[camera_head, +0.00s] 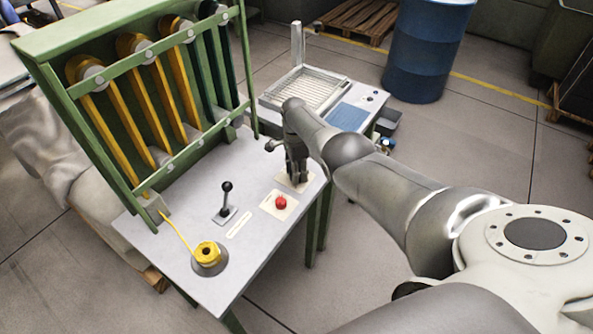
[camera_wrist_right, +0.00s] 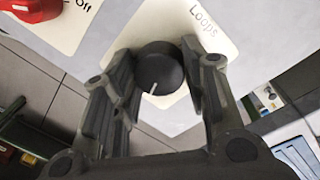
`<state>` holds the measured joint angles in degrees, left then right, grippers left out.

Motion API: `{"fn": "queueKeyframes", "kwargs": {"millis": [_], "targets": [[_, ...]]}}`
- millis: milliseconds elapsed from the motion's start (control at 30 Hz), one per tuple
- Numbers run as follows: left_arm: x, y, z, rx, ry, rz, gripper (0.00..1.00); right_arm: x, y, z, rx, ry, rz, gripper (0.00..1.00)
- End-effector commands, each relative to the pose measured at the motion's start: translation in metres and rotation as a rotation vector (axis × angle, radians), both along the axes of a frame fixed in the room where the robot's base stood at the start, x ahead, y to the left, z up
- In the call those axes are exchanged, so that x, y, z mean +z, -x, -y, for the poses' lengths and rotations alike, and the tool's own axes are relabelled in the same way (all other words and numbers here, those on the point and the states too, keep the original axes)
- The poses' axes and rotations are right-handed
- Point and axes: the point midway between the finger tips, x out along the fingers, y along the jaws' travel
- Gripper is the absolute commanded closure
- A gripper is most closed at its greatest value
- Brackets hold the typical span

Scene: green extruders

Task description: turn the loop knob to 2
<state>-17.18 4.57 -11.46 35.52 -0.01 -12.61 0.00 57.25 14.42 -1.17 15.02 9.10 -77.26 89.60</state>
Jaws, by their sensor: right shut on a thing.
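The loop knob (camera_wrist_right: 160,68) is a round black dial with a white pointer line. It sits on a cream plate (camera_wrist_right: 205,40) marked "Loops" in the right wrist view. My right gripper (camera_wrist_right: 160,75) has one finger on each side of the knob and is shut on it. The pointer line points toward the lower left of that view; the number it points at cannot be read. In the head view my right gripper (camera_head: 297,172) reaches down onto the plate at the table's right end and hides the knob. My left gripper is not in view.
A yellow spool (camera_head: 207,251) is at the front. A green rack (camera_head: 125,120) stands behind. A blue drum (camera_head: 425,50) is at the back.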

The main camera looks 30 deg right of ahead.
Motion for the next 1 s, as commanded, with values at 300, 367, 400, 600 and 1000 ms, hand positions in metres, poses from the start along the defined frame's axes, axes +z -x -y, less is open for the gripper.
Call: {"fn": "queueKeyframes", "kwargs": {"millis": [300, 367, 400, 600, 1000], "targets": [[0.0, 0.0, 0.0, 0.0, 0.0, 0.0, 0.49, 0.001, 0.0, 0.001, 0.001, 0.002, 0.001, 0.46], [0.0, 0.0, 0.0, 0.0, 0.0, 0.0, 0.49, 0.001, 0.0, 0.001, 0.001, 0.001, 0.002, 0.39], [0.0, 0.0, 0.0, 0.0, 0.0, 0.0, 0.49, 0.001, 0.0, 0.001, 0.001, 0.001, 0.001, 0.37], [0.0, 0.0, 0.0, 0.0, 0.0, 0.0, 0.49, 0.0, 0.0, 0.0, 0.001, 0.001, 0.001, 0.37], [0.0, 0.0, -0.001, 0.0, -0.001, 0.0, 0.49, 0.014, -0.003, 0.001, 0.001, 0.0, 0.003, 0.37]]}}
